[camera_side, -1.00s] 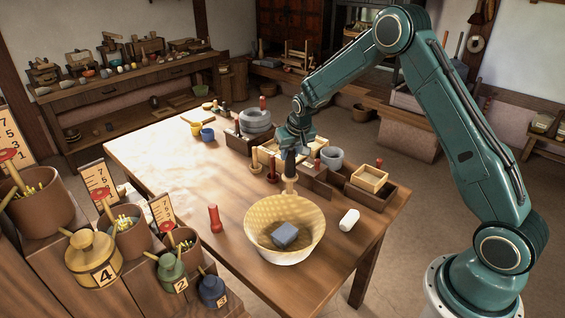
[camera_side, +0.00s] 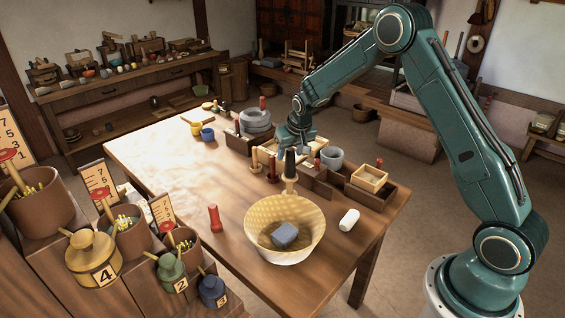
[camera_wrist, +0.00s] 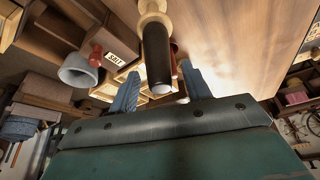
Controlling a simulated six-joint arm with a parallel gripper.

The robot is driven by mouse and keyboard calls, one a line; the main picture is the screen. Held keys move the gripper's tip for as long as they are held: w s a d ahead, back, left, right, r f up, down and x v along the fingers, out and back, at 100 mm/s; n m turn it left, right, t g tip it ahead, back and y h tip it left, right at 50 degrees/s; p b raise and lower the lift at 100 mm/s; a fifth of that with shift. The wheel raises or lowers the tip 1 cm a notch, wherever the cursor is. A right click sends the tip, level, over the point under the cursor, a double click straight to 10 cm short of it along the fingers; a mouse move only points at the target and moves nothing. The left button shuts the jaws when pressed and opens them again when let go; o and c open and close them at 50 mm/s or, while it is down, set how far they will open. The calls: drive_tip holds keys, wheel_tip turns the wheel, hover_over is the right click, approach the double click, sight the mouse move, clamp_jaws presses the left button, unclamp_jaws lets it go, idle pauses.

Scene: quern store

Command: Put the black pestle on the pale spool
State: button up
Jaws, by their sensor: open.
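The black pestle (camera_side: 290,163) stands upright on the pale spool (camera_side: 289,186) on the table, just behind the woven basket. In the wrist view the pestle (camera_wrist: 157,55) runs down the middle, its lower end in the picture nearest me, with the pale spool (camera_wrist: 152,8) at its far end. My gripper (camera_side: 294,147) is open, above and behind the pestle's top in the side view. In the wrist view my gripper's fingers (camera_wrist: 160,72) lie on either side of the pestle, with gaps between. My gripper holds nothing.
The woven basket (camera_side: 262,221) with a grey block (camera_side: 285,235) stands in front of the spool. A red pestle-like piece (camera_side: 215,218) and a white cylinder (camera_side: 349,220) flank it.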

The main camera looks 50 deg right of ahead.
drive_tip(key=v, duration=1.1)
drive_tip(key=shift+s+r, duration=0.25)
drive_tip(key=shift+r, duration=0.05)
drive_tip(key=s+a+r+n+t+y, duration=0.1)
drive_tip(key=s+a+r, duration=0.3)
drive_tip(key=s+r, duration=0.3)
drive_tip(key=s+a+r+n, duration=0.1)
drive_tip(key=s+a+r, duration=0.3)
drive_tip(key=s, duration=0.5)
drive_tip(key=s+a+n, duration=0.1)
drive_tip(key=s+a, duration=0.1)
drive_tip(key=s, duration=0.7)
drive_tip(key=s+a+n, duration=0.1)
drive_tip(key=s, duration=0.8)
drive_tip(key=shift+a+r+n+t+y, duration=0.3)
drive_tip(key=shift+a+y, duration=0.1)
